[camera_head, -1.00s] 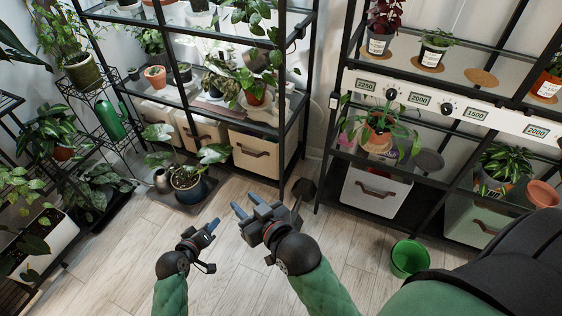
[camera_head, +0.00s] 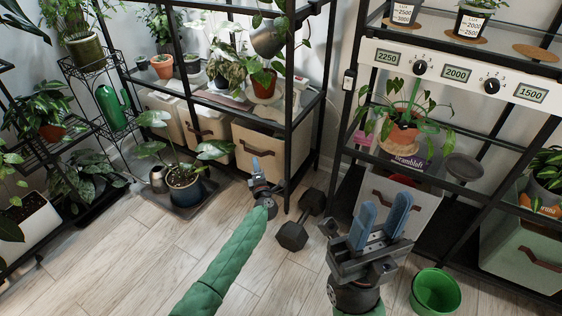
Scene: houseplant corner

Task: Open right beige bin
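The right beige bin (camera_head: 279,151) sits on the bottom level of the left black shelf, with a dark handle (camera_head: 257,152) on its front. It looks pushed in. My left gripper (camera_head: 256,166) is low in front of this bin, its blue fingertip close below the handle in the picture. I cannot tell whether it touches, and its two fingers overlap from this angle. My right gripper (camera_head: 381,222) is further right, in front of the right shelf's white bin (camera_head: 415,205). Its two blue fingers are apart, with nothing between them.
A dumbbell (camera_head: 296,232) stands on the floor beside my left gripper. A potted plant on a dark tray (camera_head: 180,205) is to the left. A green bucket (camera_head: 436,291) is at the lower right. Two more beige bins (camera_head: 205,135) sit to the left. Wooden floor is clear in front.

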